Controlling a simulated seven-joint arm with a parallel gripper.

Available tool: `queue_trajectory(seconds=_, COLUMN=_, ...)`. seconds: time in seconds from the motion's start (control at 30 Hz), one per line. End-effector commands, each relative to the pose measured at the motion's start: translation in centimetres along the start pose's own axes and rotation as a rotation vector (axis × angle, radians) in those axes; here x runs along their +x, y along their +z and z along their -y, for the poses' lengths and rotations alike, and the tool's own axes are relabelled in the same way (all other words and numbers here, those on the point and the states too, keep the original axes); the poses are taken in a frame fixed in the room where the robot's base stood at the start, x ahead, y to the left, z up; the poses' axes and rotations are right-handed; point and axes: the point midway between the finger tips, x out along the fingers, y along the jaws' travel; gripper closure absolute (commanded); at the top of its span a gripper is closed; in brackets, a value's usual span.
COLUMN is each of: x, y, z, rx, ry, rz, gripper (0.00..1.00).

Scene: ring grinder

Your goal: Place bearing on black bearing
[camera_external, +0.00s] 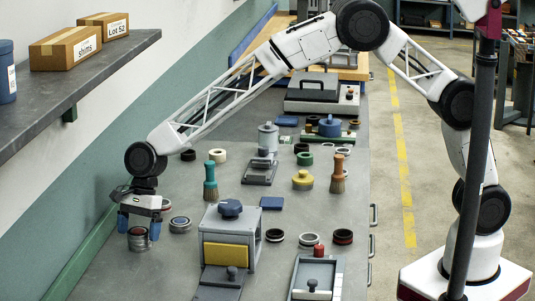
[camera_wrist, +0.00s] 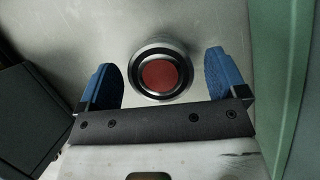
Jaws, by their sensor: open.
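My gripper (camera_external: 138,226) is open over the far left of the bench, with its blue fingertips low on either side of a round bearing (camera_external: 139,240). The bearing looks like a short stack with a reddish band, though I cannot tell if it is one piece or two. In the wrist view the bearing (camera_wrist: 160,72) shows a silver rim, a black ring and a red centre. It lies between the open fingers (camera_wrist: 160,78), with a visible gap on both sides. Another dark-topped bearing (camera_external: 180,224) lies just right of it. A further one (camera_external: 164,204) is partly behind my gripper.
A grey box fixture with a yellow panel (camera_external: 227,257) stands to the right. Brushes (camera_external: 210,182), several loose rings (camera_external: 275,235) and a sliding fixture (camera_external: 318,278) occupy the bench. A green edge strip (camera_external: 85,240) and the wall lie left. A dark block (camera_wrist: 30,120) shows in the wrist view.

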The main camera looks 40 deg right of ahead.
Motion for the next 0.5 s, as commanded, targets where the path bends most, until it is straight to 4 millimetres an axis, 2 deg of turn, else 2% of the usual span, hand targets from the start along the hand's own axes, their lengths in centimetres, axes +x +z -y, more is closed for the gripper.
queue_trajectory(seconds=0.27, x=-0.6, y=0.1, z=0.0, rx=0.0, ry=-0.001, rz=0.001, gripper=0.09)
queue_trajectory(seconds=0.5, x=-3.1, y=0.2, z=0.0, rx=0.0, ry=-0.002, rz=0.001, gripper=0.09)
